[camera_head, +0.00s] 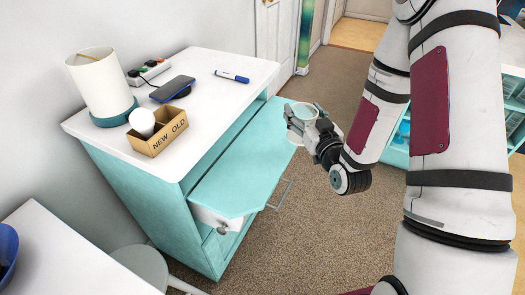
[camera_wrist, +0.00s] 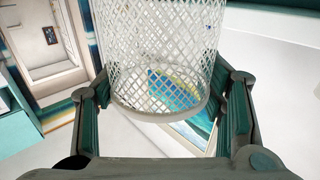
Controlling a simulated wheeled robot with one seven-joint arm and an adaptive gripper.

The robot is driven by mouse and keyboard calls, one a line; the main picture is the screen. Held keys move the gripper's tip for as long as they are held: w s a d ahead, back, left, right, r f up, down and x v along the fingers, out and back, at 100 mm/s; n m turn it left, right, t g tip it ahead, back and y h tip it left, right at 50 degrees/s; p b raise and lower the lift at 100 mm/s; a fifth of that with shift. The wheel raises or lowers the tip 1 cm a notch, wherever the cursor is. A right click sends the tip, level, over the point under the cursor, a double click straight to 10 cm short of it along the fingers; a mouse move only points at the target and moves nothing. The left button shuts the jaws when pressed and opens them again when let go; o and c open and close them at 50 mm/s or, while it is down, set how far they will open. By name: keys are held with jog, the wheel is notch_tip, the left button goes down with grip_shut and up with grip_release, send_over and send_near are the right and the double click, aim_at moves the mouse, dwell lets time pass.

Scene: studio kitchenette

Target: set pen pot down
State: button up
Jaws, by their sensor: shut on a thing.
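The pen pot (camera_head: 303,112) is a pale mesh cup. In the wrist view the white mesh pot (camera_wrist: 158,45) fills the upper middle, and no pens show in it. My gripper (camera_head: 309,126) is shut on the pot, with one finger on each side of it; the fingers (camera_wrist: 160,100) also show in the wrist view. In the head view the gripper and pot appear over the far right end of the turquoise pull-out panel (camera_head: 245,165). I cannot tell how high the pot is above it.
The white cabinet top (camera_head: 215,95) holds a lamp (camera_head: 100,82), a power strip (camera_head: 150,70), a phone (camera_head: 172,89), a blue marker (camera_head: 232,76) and a NEW/OLD box (camera_head: 158,137) with a bulb (camera_head: 142,121). Its right part has free room. A stool (camera_head: 140,264) stands front left.

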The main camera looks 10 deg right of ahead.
jog(key=shift+d+f+y+b, duration=0.15)
jog(key=shift+d+f+b, duration=0.1)
jog(key=shift+f+b, duration=0.45)
jog(key=shift+d+f+y+b, duration=0.2)
jog(key=shift+f+b, duration=0.15)
jog(key=shift+b, duration=0.5)
jog(key=shift+w+a+f+b, duration=0.3)
jog(key=shift+w+a+f, duration=0.5)
jog(key=shift+w, duration=1.75)
jog(key=shift+w+a+f+b, duration=0.25)
jog(key=shift+w+a+f, duration=0.5)
jog(key=shift+w, duration=1.8)
jog(key=shift+w+a+f+b, duration=0.3)
jog(key=shift+w+a+f, duration=0.5)
jog(key=shift+w, duration=1.75)
jog(key=shift+d+f, duration=0.15)
jog(key=shift+f, duration=0.1)
jog(key=o, duration=1.6)
jog(key=shift+c, duration=0.2)
jog(key=shift+r, duration=0.2)
jog(key=s, duration=0.4)
jog(key=s+d, duration=0.1)
jog(key=s, duration=0.3)
jog(key=s+d, duration=0.1)
jog(key=s, duration=0.3)
jog(key=shift+p, duration=0.4)
